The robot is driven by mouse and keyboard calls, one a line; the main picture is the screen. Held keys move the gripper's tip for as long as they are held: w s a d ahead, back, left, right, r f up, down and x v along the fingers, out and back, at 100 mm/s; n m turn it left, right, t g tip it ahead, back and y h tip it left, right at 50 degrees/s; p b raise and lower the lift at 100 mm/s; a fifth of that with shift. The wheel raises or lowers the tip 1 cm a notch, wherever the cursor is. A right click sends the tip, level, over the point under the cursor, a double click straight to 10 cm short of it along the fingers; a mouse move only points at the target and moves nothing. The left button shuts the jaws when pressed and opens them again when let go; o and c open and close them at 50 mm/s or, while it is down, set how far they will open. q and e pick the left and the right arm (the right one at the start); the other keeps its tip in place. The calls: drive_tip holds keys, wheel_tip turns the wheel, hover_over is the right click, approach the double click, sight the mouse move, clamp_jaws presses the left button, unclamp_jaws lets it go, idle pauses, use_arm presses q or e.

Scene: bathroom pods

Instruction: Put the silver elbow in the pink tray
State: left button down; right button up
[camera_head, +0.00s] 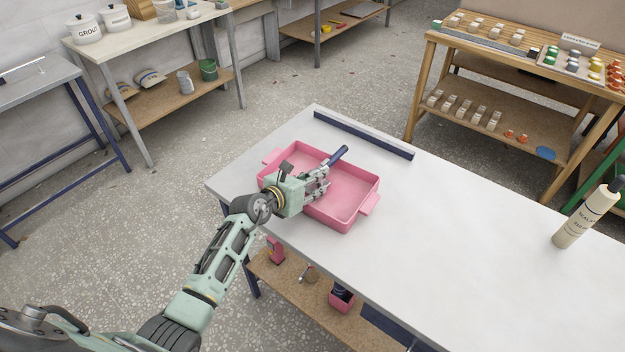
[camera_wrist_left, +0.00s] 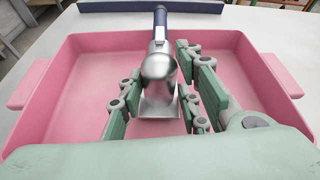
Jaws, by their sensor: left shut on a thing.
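The pink tray (camera_head: 352,202) lies on the white table, with a handle at each end; its wall also shows in the left wrist view (camera_wrist_left: 90,45). My left gripper (camera_head: 320,183) is over the inside of the tray and shut on the silver elbow (camera_wrist_left: 159,75). The elbow is shiny metal, and a dark blue cylindrical end (camera_head: 339,154) points away toward the tray's far side. The fingers stand on both sides of the elbow. I cannot tell whether its lower end touches the tray floor. My right gripper is out of view.
A dark blue rail (camera_head: 362,135) lies along the table's far edge. A sealant bottle (camera_head: 586,217) stands at the table's right. The table surface (camera_head: 460,235) between tray and bottle is clear. A wooden shelf of small parts (camera_head: 480,75) stands behind.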

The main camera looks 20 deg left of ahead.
use_arm(q)
drive_tip(key=shift+s+f, duration=0.15)
drive_tip(key=shift+f, duration=0.3)
drive_tip(key=c, duration=1.7)
unclamp_jaws()
drive_tip(key=shift+f, duration=0.1)
drive_tip(key=shift+c, duration=0.2)
drive_tip(key=o, duration=0.5)
drive_tip(key=shift+s+f, duration=0.15)
drive_tip(key=shift+f, duration=0.1)
drive_tip(key=shift+c, duration=0.2)
drive_tip(key=shift+d, duration=0.1)
drive_tip(key=shift+r, duration=0.3)
drive_tip(key=shift+r+p, duration=0.35)
drive_tip(key=shift+r, duration=0.15)
drive_tip(key=b+v, duration=0.1)
drive_tip(key=v, duration=1.1)
drive_tip(key=shift+w+r, duration=0.25)
drive_tip(key=shift+r, duration=0.05)
